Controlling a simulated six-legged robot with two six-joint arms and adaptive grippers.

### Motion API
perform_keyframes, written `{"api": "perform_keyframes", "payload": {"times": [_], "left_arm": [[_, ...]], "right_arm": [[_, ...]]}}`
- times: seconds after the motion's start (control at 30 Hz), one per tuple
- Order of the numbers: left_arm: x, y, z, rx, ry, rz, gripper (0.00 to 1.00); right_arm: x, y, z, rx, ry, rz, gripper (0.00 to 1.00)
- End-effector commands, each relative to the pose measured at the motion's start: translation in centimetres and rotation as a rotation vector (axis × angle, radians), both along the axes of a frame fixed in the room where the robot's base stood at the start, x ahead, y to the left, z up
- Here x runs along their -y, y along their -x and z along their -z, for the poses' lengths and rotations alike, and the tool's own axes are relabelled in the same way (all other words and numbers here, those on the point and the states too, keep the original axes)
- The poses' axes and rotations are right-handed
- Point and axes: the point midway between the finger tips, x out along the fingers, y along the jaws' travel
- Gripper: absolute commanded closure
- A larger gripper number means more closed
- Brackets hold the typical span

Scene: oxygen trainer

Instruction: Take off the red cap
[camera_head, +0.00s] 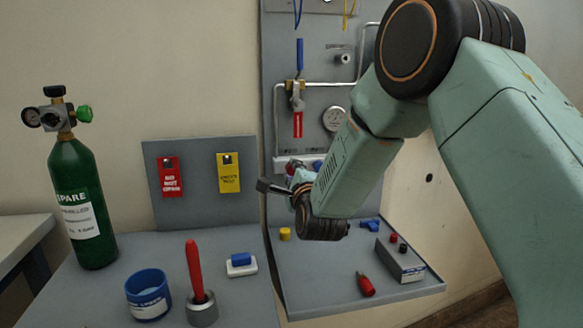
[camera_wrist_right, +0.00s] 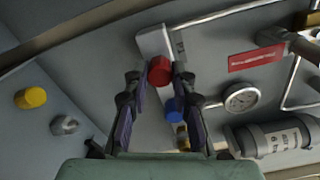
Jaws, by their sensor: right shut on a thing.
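The red cap (camera_wrist_right: 159,71) sits on a pale manifold block (camera_wrist_right: 154,42) on the grey panel in the right wrist view. My right gripper (camera_wrist_right: 157,76) is shut on the red cap, with one finger on each side of it. A blue cap (camera_wrist_right: 174,105) shows just below the red one, between the fingers. In the head view my right gripper (camera_head: 285,187) is at the lower part of the upright panel, and the arm hides part of the manifold. I cannot tell from these views whether the cap has turned. My left gripper is not in view.
A gauge (camera_head: 334,119) and a lever valve (camera_head: 298,95) are above the gripper. A green cylinder (camera_head: 80,200) and a blue cup (camera_head: 147,298) are left.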

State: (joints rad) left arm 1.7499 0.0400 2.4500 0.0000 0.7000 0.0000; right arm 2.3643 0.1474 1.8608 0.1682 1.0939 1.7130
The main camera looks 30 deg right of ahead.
Motion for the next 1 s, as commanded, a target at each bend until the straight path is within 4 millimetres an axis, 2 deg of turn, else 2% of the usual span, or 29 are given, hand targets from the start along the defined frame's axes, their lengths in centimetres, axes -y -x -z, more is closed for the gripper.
{"api": "perform_keyframes", "payload": {"times": [0.17,0.47,0.8,1.0], "left_arm": [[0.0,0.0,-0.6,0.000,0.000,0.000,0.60],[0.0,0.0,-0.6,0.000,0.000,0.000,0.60],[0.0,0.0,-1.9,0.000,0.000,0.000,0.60],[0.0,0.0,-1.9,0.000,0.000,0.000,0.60]], "right_arm": [[0.0,0.0,-0.1,-0.029,0.117,-0.001,1.00],[0.0,0.0,-0.1,-0.033,0.132,-0.001,1.00],[-0.1,0.0,-0.1,-0.104,0.403,-0.001,1.00],[0.0,0.0,0.0,-0.107,0.416,-0.001,1.00]]}}
